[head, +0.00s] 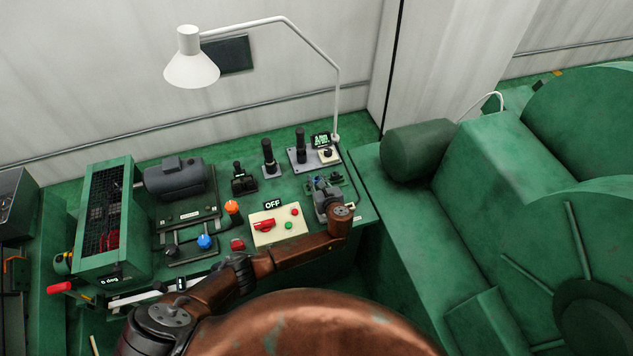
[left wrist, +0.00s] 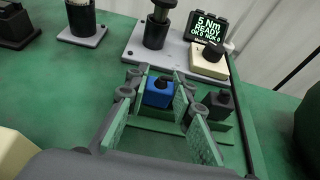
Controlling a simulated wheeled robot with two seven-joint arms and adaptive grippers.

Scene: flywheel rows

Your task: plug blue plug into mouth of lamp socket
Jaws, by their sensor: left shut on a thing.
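The blue plug (left wrist: 158,93) is a small blue block with a dark knob on top. It sits between the fingertips of my left gripper (left wrist: 160,98), which is shut on it. In the head view the gripper (head: 325,196) is at the right end of the green bench, and a bit of the blue plug (head: 316,181) shows beside it. The plug is at a low green holder (left wrist: 225,135); I cannot tell whether it touches it. A dark block (left wrist: 218,103) stands close to the right fingertip. I cannot make out the lamp socket's mouth. My right gripper is out of view.
A white lamp (head: 192,68) arches over the bench from its back right. A grey plate (head: 302,160) with a dark post and a small display (left wrist: 208,28) stands behind the gripper. A switch panel (head: 278,227) marked OFF lies to the left.

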